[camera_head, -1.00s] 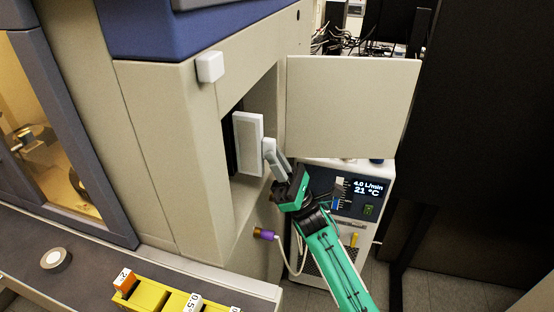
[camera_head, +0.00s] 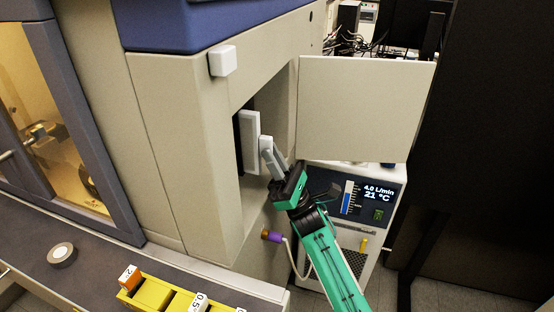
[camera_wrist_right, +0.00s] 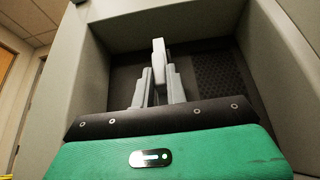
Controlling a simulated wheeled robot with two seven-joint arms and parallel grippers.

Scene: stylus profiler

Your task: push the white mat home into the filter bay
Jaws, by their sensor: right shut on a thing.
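The white mat (camera_head: 250,140) is a pale upright slab inside the opening of the filter bay (camera_head: 279,115), in the side of the beige cabinet. My right gripper (camera_head: 270,158) reaches into the bay's mouth from the lower right. It is shut on a light tab (camera_head: 265,143) at the mat's near side. In the right wrist view the fingers (camera_wrist_right: 159,90) close around the pale tab, with the dark bay interior behind. How far the mat sits from the bay's back is hidden. My left gripper is not in view.
The bay's beige door (camera_head: 365,108) stands open to the right. Below it is a unit with a lit display (camera_head: 380,195). A purple-ended connector (camera_head: 271,236) hangs under the opening.

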